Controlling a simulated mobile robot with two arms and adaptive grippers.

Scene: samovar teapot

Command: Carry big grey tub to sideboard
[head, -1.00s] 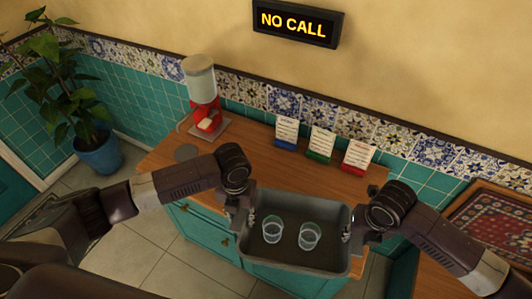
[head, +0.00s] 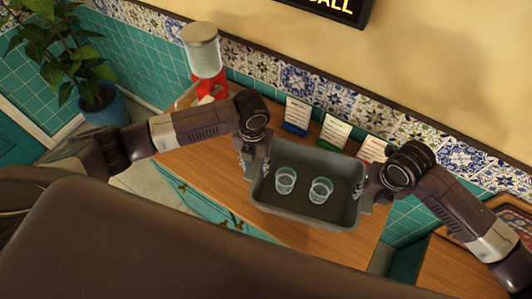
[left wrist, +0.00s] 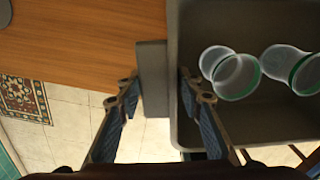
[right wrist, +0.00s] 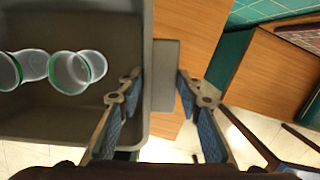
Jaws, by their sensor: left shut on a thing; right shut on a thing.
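The big grey tub (head: 300,213) is level between my two grippers, with two clear green-rimmed glasses (head: 286,181) (head: 321,190) standing inside. In the head view it overlaps the wooden top of the sideboard (head: 190,160); whether it touches the top I cannot tell. My left gripper (head: 254,167) is shut on the tub's left side, its fingers either side of a grey grip (left wrist: 153,80) in the left wrist view. My right gripper (head: 362,190) is shut on the right side, around the other grip (right wrist: 165,75).
A red dispenser with a clear top (head: 204,55) stands at the sideboard's back left. Blue, green and red card holders (head: 335,132) stand along the back, close behind the tub. A tiled wall rises behind. A potted plant (head: 60,45) stands at far left.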

